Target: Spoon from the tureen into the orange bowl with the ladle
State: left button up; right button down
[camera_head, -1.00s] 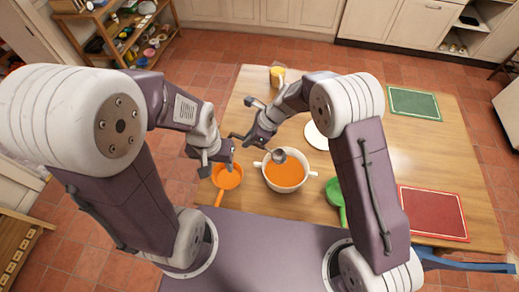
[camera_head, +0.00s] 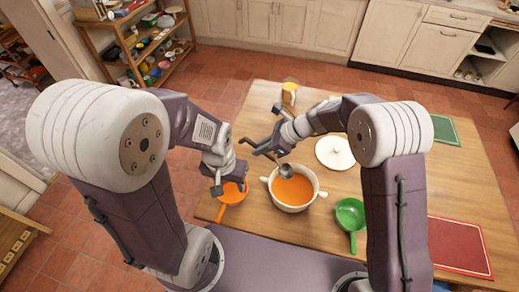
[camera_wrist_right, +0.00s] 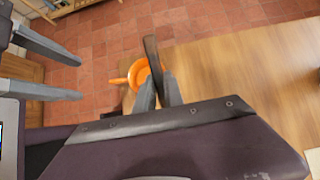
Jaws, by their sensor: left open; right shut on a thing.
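The white tureen (camera_head: 306,202), with orange contents, stands near the table's front edge in the head view. The orange bowl (camera_head: 236,193), with a side handle, is left of it; it also shows in the right wrist view (camera_wrist_right: 135,72). My right gripper (camera_head: 266,147) is shut on the dark handle of the ladle (camera_head: 286,171). The ladle's grey bowl overlaps the tureen's far rim and contents; its height above them is hard to tell. My left gripper (camera_head: 229,182) is open and empty above the orange bowl, partly covering it. Its parted fingers show in the right wrist view (camera_wrist_right: 76,76).
A green bowl with a handle (camera_head: 350,213) stands right of the tureen. A white lid (camera_head: 335,152) lies behind it. A yellow cup (camera_head: 289,94) is at the far edge. A red mat (camera_head: 458,245) and green mat (camera_head: 443,130) lie right.

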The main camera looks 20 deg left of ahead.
aim_at(271, 181)
jog(key=shift+y, duration=0.4)
jog(key=d+f+b, duration=0.1)
jog(key=f+b, duration=0.3)
jog(key=d+f+b, duration=0.1)
jog(key=f+b, duration=0.3)
jog(key=b, duration=0.1)
jog(key=d+f+b, duration=0.2)
jog(key=f+b, duration=0.1)
jog(key=b, duration=0.1)
jog(key=shift+f+b, duration=0.3)
jog(key=shift+f, duration=0.1)
notch_tip(271, 181, down, 2)
jog(key=h+p, duration=0.3)
jog(key=p, duration=0.4)
jog(key=shift+d, duration=0.15)
jog(key=a+r+h+p, duration=0.6)
jog(key=a+r+p, duration=0.2)
jog(key=p, duration=0.5)
jog(key=shift+p, duration=0.4)
jog(key=shift+r, duration=0.1)
dwell(0.5)
